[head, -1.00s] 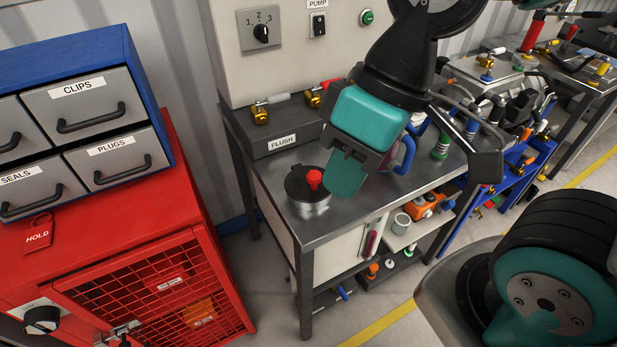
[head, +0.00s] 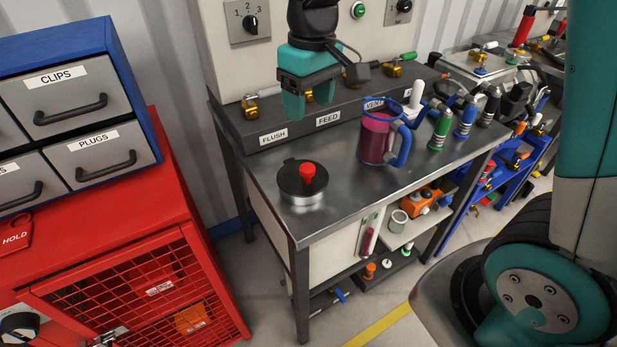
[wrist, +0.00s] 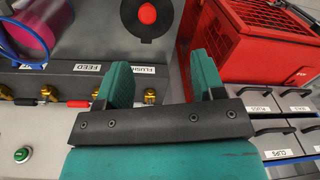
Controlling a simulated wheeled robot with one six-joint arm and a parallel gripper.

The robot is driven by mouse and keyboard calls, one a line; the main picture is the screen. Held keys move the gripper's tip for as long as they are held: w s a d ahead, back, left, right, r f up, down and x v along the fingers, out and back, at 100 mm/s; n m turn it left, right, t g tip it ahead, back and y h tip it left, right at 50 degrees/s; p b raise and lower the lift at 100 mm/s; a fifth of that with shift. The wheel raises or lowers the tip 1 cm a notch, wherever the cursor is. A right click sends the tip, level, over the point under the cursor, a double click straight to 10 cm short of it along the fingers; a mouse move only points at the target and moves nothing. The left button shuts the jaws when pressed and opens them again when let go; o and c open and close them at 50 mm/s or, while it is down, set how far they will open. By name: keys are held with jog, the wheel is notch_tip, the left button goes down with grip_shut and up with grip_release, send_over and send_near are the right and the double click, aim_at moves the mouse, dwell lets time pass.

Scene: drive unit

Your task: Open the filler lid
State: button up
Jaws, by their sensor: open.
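The filler lid (head: 289,183) is a round black cap with a red knob (head: 308,173) on top. It lies flat and closed over a short metal filler neck near the front left of the steel bench. My gripper (head: 309,101) is open and empty, above the dark valve block behind the lid, and apart from it. In the wrist view the lid (wrist: 137,25) and its red knob (wrist: 147,14) show at the top, beyond my open fingers (wrist: 163,72).
A clear jug (head: 374,140) with pink liquid and a blue handle stands right of the lid on the bench (head: 338,195). The valve block (head: 300,127) has brass fittings along it. A red cage cabinet (head: 160,275) stands left. Bare bench surrounds the lid.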

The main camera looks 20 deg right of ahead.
aim_at(309, 166)
jog(key=shift+h, duration=0.3)
jog(key=w+f, duration=0.1)
jog(key=f, duration=0.5)
jog(key=d+f+p, duration=0.1)
jog(key=f, duration=0.5)
jog(key=w+f+p, duration=0.1)
jog(key=f, duration=0.6)
jog(key=shift+w+d, duration=0.15)
jog(key=shift+w, duration=0.2)
jog(key=shift+c, duration=0.3)
grip_shut()
